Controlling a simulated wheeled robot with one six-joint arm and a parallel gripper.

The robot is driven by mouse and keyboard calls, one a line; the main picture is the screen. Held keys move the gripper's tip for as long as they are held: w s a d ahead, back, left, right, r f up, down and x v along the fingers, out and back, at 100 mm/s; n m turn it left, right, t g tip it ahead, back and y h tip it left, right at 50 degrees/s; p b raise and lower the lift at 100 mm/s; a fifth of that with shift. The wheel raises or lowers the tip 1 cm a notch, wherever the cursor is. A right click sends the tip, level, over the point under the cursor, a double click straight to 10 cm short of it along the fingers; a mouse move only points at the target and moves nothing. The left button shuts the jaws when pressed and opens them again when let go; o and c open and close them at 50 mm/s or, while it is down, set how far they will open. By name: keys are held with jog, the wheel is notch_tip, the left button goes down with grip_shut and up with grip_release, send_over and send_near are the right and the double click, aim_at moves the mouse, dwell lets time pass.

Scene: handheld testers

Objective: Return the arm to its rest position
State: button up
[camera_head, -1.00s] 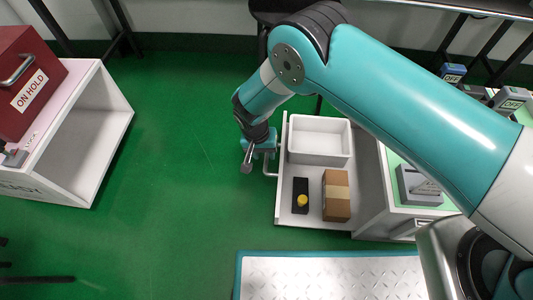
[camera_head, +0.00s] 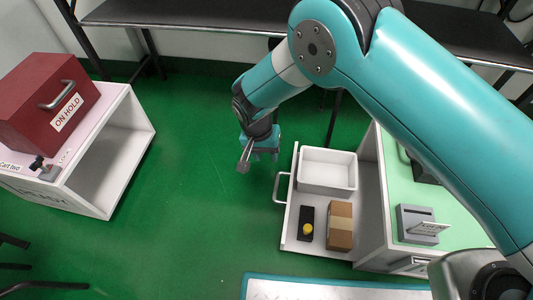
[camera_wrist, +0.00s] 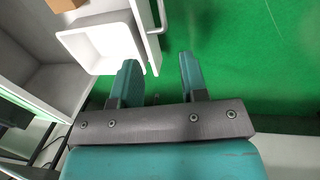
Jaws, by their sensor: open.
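My teal arm reaches in from the right in the head view and bends down at its elbow. My gripper (camera_head: 262,152) hangs over the green floor, just left of the open drawer (camera_head: 290,238) and its handle (camera_head: 279,188).
The drawer holds a white bin (camera_head: 327,170), a cardboard box (camera_head: 340,226) and a black item with a yellow knob (camera_head: 307,225). A red "ON HOLD" box (camera_head: 45,103) stands on a white cart (camera_head: 125,150) at left. A dark bench (camera_head: 190,14) runs behind. Floor between is clear.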

jog(key=shift+r, duration=0.1)
jog(key=s+d+r+n+y+p, duration=0.15)
jog(key=d+r, duration=0.25)
jog(key=r, duration=0.8)
jog(key=d+r+n+y, duration=0.2)
jog(key=d+r, duration=0.2)
jog(key=r, duration=0.8)
jog(key=s+d+r+n+y+p, duration=0.1)
jog(key=s+d+r+n, duration=0.1)
jog(key=s+d+r, duration=0.6)
jog(key=s+d+r+n+y+p, duration=0.1)
jog(key=s+d+r+n+y, duration=0.2)
jog(key=s+r, duration=0.6)
notch_tip(320, 180, up, 36)
jog(key=s+h+p, duration=0.1)
jog(key=p, duration=3.7)
jog(key=shift+s+d, duration=0.2)
jog(key=shift+s, duration=0.15)
jog(key=shift+f+m, duration=0.15)
jog(key=shift+m, duration=0.1)
